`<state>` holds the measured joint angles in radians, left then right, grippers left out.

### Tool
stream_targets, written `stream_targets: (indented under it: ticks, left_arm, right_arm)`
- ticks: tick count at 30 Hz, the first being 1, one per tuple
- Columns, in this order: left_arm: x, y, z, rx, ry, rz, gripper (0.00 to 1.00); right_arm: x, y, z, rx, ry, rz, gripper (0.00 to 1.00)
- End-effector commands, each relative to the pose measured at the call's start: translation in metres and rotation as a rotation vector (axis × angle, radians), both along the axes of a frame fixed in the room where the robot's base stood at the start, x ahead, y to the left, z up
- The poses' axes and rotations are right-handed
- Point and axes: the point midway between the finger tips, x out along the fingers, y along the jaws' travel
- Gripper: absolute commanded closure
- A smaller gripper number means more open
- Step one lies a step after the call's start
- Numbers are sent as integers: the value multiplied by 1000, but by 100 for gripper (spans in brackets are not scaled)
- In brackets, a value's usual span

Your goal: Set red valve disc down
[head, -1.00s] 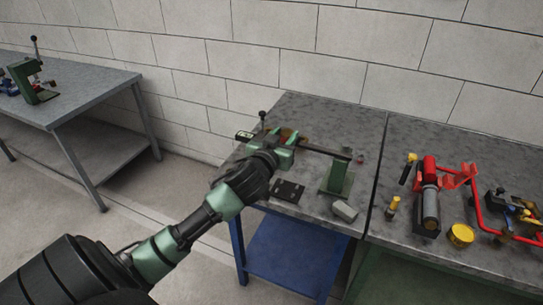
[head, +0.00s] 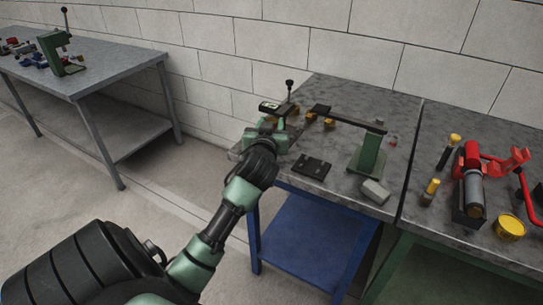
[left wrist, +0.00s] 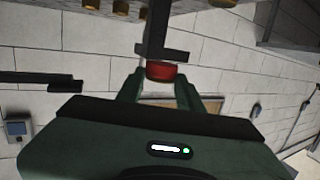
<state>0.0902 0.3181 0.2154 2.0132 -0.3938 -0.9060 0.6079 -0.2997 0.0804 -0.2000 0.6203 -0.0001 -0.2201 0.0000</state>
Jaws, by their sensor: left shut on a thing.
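The red valve disc (left wrist: 161,71) sits between the two green fingers of my left gripper (left wrist: 160,88) in the left wrist view. The fingers are shut on it from both sides, and a dark bar shows directly behind it. In the head view my left gripper (head: 279,124) is over the left end of the grey workbench (head: 330,103), beside a dark upright lever (head: 289,88). The disc is hidden there by the gripper. I cannot tell whether the disc touches anything beneath it. My right gripper is not in view.
A dark plate (head: 311,167), a green stand (head: 368,152) under a long dark bar (head: 347,121), and a grey block (head: 375,191) occupy the workbench. Another bench (head: 95,78) is at left.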

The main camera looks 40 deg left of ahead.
Motion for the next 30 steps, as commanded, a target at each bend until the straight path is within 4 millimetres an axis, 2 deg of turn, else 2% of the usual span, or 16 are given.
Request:
stream_targets:
  ticks: [1, 6, 13, 18, 22, 30]
  left_arm:
    - [0, 0, -17, 0, 5, 1, 100]
    - [0, -1, -53, 0, 1, -1, 100]
    - [0, 0, -73, 0, -1, -1, 100]
    - [0, -1, -100, -1, 1, 0, 100]
    - [0, -1, -110, 1, -2, -1, 100]
    - [1, -1, -110, 1, -3, -2, 100]
  right_arm:
    - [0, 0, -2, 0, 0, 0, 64]
    - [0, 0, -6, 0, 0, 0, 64]
    - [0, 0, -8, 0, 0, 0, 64]
    - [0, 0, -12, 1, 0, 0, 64]
    - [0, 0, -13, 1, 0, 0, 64]
    - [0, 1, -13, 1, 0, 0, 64]
